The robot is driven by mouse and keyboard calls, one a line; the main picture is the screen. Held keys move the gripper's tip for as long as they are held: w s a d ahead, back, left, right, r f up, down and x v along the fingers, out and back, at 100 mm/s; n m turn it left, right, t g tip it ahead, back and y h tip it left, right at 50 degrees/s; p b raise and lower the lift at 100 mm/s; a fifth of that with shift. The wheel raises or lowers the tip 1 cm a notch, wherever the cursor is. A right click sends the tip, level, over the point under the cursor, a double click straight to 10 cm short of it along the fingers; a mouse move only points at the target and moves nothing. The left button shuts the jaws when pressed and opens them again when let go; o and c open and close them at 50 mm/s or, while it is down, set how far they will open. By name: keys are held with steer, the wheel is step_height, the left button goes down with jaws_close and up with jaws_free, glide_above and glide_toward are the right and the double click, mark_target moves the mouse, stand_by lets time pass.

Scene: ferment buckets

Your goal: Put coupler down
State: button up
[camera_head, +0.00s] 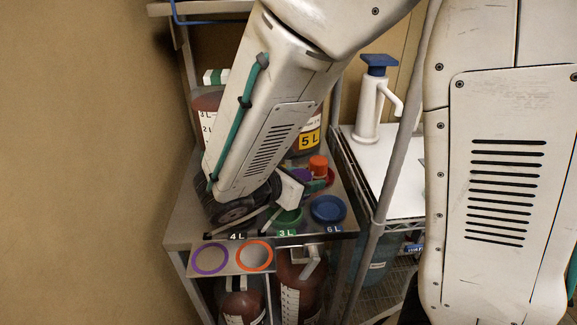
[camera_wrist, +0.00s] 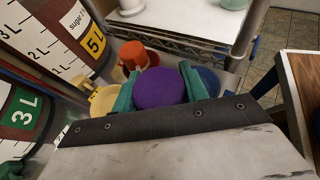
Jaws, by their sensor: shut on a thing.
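My gripper (camera_wrist: 158,90) is shut on a purple round coupler (camera_wrist: 160,88), with one teal finger on each side of it. In the head view the coupler (camera_head: 300,174) shows only in part beside my wrist. It is held near the shelf; I cannot tell whether it touches anything below. A plate at the shelf's front edge bears a purple ring (camera_head: 210,259) and an orange ring (camera_head: 254,255). An orange coupler (camera_head: 318,165) stands in a red dish beyond the purple one, also seen in the wrist view (camera_wrist: 138,54).
A blue dish (camera_head: 328,208) and a green dish (camera_head: 288,219) sit on the shelf's front right. The 5 L bucket (camera_head: 309,140) stands behind my arm, another bucket (camera_head: 207,101) to its left. A white pump dispenser (camera_head: 371,105) stands on the right-hand rack.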

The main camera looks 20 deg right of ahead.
steer(key=w, duration=0.8)
steer(key=w+f, duration=0.1)
steer(key=w, duration=0.3)
steer(key=shift+d, duration=0.15)
steer(key=shift+f, duration=1.8)
steer(key=shift+s+f, duration=0.1)
steer(key=shift+f, duration=0.05)
steer(key=o, duration=1.1)
steer(key=shift+c, duration=0.2)
